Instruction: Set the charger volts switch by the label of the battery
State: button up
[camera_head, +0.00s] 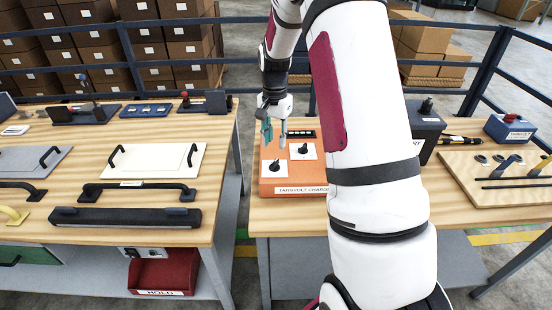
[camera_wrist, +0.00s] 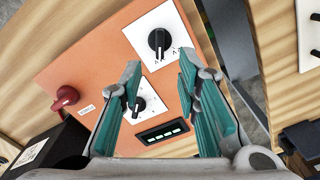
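The orange charger (camera_head: 290,187) stands on the right bench, partly hidden by my arm. It carries two black knobs on white plates: a near one (camera_head: 275,167), large in the wrist view (camera_wrist: 159,41), and a far one (camera_head: 304,149), partly behind a finger in the wrist view (camera_wrist: 140,104). I cannot read which knob is for volts. My gripper (camera_head: 275,132) is open and empty above the charger; its teal fingers (camera_wrist: 160,66) are apart, touching neither knob as far as I can see. The dark battery (camera_head: 428,122) is partly behind my arm; its label is not readable.
A wooden switch board (camera_head: 500,180) and a blue box (camera_head: 510,129) stand to the right. The left bench (camera_head: 110,228) holds panels and handles, across a gap.

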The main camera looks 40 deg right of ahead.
aim_at(275, 162)
notch_tip(275, 162, down, 8)
jog(key=shift+f+p, duration=0.25)
jog(key=shift+p, duration=0.35)
grip_shut()
